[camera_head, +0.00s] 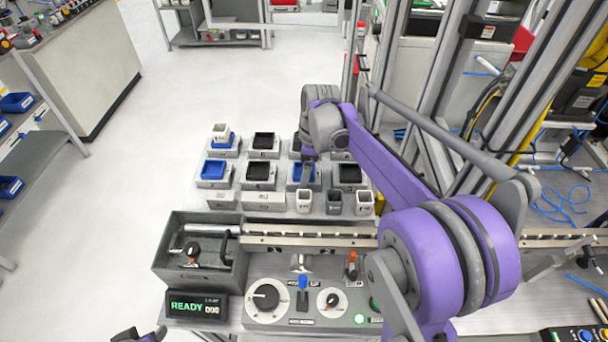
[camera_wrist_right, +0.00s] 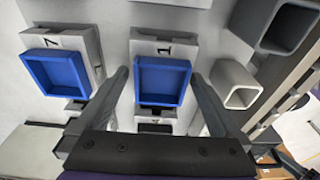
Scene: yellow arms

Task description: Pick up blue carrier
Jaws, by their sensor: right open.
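A blue carrier (camera_head: 297,174), a shallow square tray, sits on a grey numbered block in the front row of blocks. My right gripper (camera_head: 308,156) is above it and covers part of it. In the right wrist view, this blue carrier (camera_wrist_right: 163,80) shows between the two spread fingers of my right gripper (camera_wrist_right: 165,95), which is open and empty. Whether the fingers touch it cannot be told. A second blue carrier (camera_wrist_right: 55,72) sits on a block to the left. My left gripper (camera_head: 140,336) shows only in part at the bottom edge.
Black carriers (camera_head: 259,171) sit on neighbouring blocks. Small square cups (camera_head: 304,201) stand in front of the blocks, close to my right gripper. A metal rail (camera_head: 290,240), a grey bin (camera_head: 178,275) and a control panel (camera_head: 270,318) lie nearer. Metal posts rise at the right.

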